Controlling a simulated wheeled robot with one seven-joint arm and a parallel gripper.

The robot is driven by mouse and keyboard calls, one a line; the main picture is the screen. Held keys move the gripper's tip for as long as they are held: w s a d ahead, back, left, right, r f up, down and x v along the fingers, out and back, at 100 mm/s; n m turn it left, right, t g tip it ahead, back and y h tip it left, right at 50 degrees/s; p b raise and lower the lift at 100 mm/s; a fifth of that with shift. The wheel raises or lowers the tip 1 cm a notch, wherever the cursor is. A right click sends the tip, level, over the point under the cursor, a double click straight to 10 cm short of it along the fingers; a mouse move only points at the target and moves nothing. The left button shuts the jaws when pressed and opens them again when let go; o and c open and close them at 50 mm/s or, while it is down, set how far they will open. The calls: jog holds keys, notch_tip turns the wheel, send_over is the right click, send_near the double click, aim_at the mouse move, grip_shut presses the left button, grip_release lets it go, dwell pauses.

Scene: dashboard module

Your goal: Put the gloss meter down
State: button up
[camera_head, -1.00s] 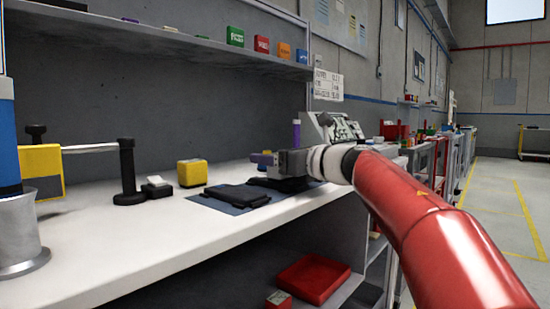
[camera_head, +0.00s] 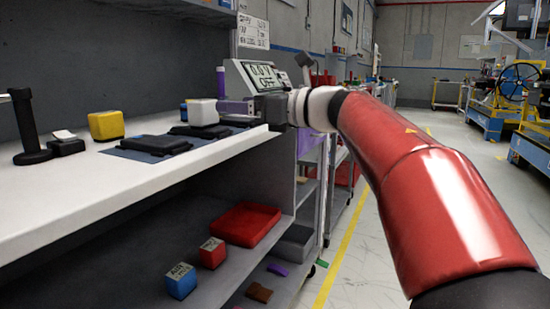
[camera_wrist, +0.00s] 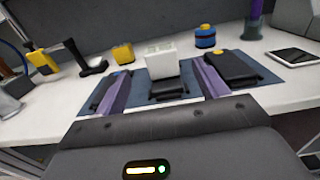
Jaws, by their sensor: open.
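A white box-shaped device (camera_head: 203,112), which I take to be the gloss meter, sits upright at the blue-grey mat (camera_head: 128,153) on the white bench. In the wrist view the white device (camera_wrist: 163,60) is seen between and beyond my two purple fingers. A black piece (camera_wrist: 169,89) lies just in front of it; I cannot tell whether they are joined. My gripper (camera_head: 236,107) is open, to the right of the device in the head view. The wrist view shows my gripper (camera_wrist: 160,78) with its fingers apart and nothing clamped between them.
Dark pads (camera_head: 153,144) lie on the mat on both sides. A yellow block (camera_head: 106,125) and a black stand (camera_head: 30,130) are to the left. A meter with a display (camera_head: 255,76) and a purple cylinder (camera_head: 221,82) stand behind. A red tray (camera_head: 246,223) is on the lower shelf.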

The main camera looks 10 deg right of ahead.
jog(key=s+d+r+m+t+h, duration=0.2)
jog(key=d+m+t+h, duration=0.6)
jog(key=m, duration=0.9)
jog(key=s+d+f+m+h, duration=0.4)
jog(key=f+m+h, duration=0.4)
jog(key=m, duration=0.5)
jog(key=s+a+f+m+g+y, duration=0.1)
jog(key=s+f+m+g, duration=0.5)
jog(key=s+f, duration=0.5)
jog(key=s+a+f+m+g, duration=0.2)
jog(key=s+f+m+g, duration=0.5)
jog(key=f, duration=1.2)
jog(key=s+m, duration=0.3)
jog(key=s, duration=0.1)
jog(key=shift+a+f+y, duration=0.25)
jog(key=shift+f+y, duration=0.05)
jog(key=shift+y, duration=0.1)
